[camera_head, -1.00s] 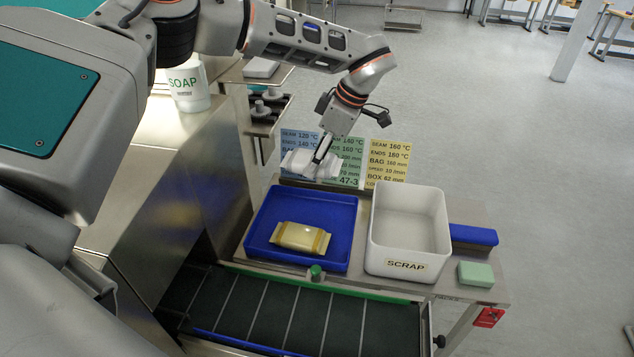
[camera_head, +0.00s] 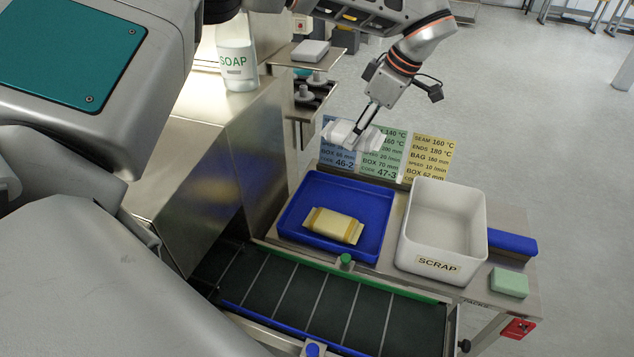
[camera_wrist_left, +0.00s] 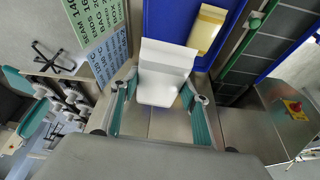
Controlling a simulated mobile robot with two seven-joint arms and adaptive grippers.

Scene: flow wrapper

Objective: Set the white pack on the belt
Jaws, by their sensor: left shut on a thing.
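The white pack (camera_head: 350,136) is held in my left gripper (camera_head: 362,130), above the back edge of the blue tray. In the left wrist view the white pack (camera_wrist_left: 162,75) sits between the two fingers of my left gripper (camera_wrist_left: 158,100), which is shut on it. The belt (camera_head: 320,305) is dark with pale cross lines and runs along the front, on the near side of the tray; the part I see holds no packs. It also shows in the left wrist view (camera_wrist_left: 255,60). My right gripper is not in view.
The blue tray (camera_head: 292,222) holds a yellow pack (camera_head: 333,225). A white SCRAP bin (camera_head: 437,265) stands right of it, with a green block (camera_head: 509,282) beside it. Setting cards (camera_head: 428,158) stand behind. A green rail (camera_head: 400,288) with a green knob (camera_head: 345,260) borders the belt.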

